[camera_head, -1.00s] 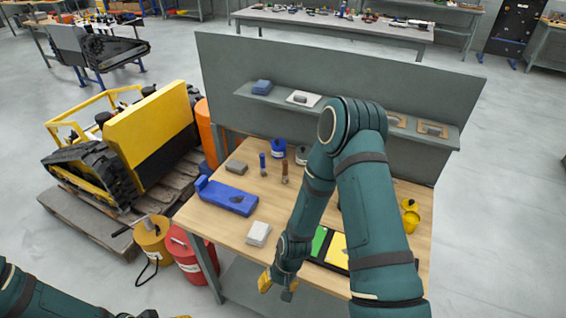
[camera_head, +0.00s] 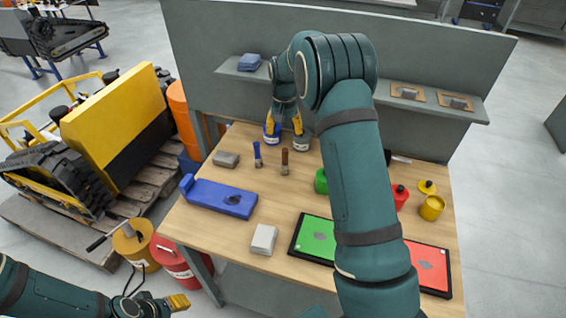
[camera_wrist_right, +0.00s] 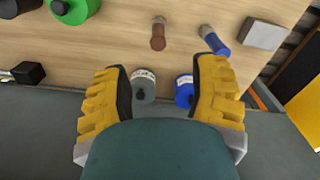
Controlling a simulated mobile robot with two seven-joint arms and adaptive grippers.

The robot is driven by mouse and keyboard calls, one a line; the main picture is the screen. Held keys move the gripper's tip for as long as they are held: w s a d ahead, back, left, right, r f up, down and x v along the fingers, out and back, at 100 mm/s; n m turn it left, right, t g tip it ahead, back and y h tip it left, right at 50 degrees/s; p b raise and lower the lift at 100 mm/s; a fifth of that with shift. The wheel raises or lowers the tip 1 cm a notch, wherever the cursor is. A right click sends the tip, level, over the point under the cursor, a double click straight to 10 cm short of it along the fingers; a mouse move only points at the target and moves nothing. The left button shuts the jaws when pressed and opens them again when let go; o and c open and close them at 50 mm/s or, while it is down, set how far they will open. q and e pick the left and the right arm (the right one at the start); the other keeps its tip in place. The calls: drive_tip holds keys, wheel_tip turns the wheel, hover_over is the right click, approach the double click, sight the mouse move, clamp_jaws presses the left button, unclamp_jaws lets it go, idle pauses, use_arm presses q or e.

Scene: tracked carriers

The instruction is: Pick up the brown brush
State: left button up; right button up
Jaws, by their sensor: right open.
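The brown brush (camera_head: 285,162) stands upright on the wooden table, right of a blue brush (camera_head: 257,156). In the right wrist view the brown brush (camera_wrist_right: 158,34) shows beyond my fingertips, near the top middle. My right gripper (camera_head: 284,126) is open and empty, pointing down at the back of the table, behind the brush and apart from it. Its yellow fingers (camera_wrist_right: 162,78) are spread wide in the wrist view. My left gripper (camera_head: 178,302) is low at the left, off the table; its jaw opening is not clear.
A blue can (camera_head: 270,139) and a grey can (camera_wrist_right: 143,84) stand by my right gripper. A grey block (camera_head: 226,159), blue tool holder (camera_head: 222,197) and white block (camera_head: 264,239) lie left and in front. My right arm hides part of the table. A shelf panel (camera_head: 215,48) stands behind.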

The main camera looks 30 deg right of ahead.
sight(285, 150)
wheel_tip(285, 150, down, 6)
drive_tip(key=shift+f, duration=0.1)
drive_tip(key=f, duration=0.5)
drive_tip(key=shift+d+b, duration=0.25)
drive_tip(key=shift+b, duration=0.15)
drive_tip(key=shift+c, duration=0.3)
clamp_jaws()
